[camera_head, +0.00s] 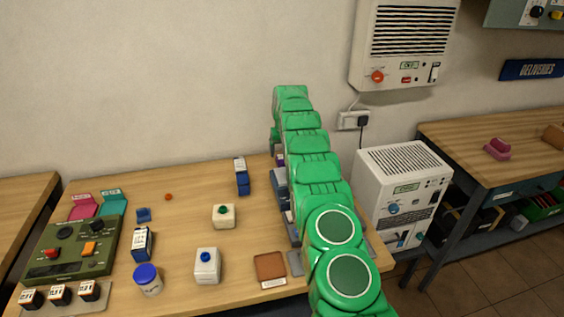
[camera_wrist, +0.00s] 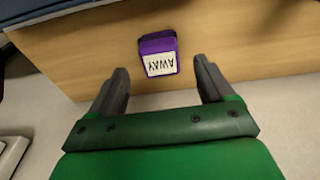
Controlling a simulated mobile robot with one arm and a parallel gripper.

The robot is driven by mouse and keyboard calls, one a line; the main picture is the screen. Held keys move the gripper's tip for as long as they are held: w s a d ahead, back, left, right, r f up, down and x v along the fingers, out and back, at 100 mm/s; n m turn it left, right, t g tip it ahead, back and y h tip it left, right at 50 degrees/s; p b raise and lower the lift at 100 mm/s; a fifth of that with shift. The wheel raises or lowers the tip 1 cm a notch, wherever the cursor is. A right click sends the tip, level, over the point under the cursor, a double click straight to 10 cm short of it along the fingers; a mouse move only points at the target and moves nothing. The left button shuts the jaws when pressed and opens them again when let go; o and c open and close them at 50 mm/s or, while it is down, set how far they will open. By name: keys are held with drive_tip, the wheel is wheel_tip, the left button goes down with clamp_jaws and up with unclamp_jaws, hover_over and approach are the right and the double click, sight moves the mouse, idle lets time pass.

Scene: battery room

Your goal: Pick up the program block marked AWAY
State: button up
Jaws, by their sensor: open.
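The purple program block (camera_wrist: 158,55) lies on the wooden table in the wrist view. Its white label reads AWAY, upside down in that view. My gripper (camera_wrist: 160,68) is open and empty, with one dark finger on each side of the block's line. The block shows just beyond and between the fingertips; I see no contact.
On the table (camera_head: 180,205) stand a green control panel (camera_head: 66,250), a blue-lidded jar (camera_head: 147,280), white button boxes (camera_head: 207,266), a dark blue block (camera_head: 242,177) and a brown tray (camera_head: 270,283). A white wall unit (camera_head: 404,45) hangs behind. A white cabinet (camera_head: 400,190) stands to the right.

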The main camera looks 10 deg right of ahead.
sight(282, 157)
drive_tip(key=shift+w+f, duration=0.2)
drive_tip(key=shift+f, duration=0.95)
drive_tip(key=shift+w+f, duration=0.15)
drive_tip(key=shift+f, duration=0.95)
drive_tip(key=c, duration=1.1)
drive_tip(key=shift+r, duration=1.45)
drive_tip(key=shift+s+a+r, duration=0.1)
drive_tip(key=shift+s+r, duration=0.1)
drive_tip(key=shift+r, duration=0.05)
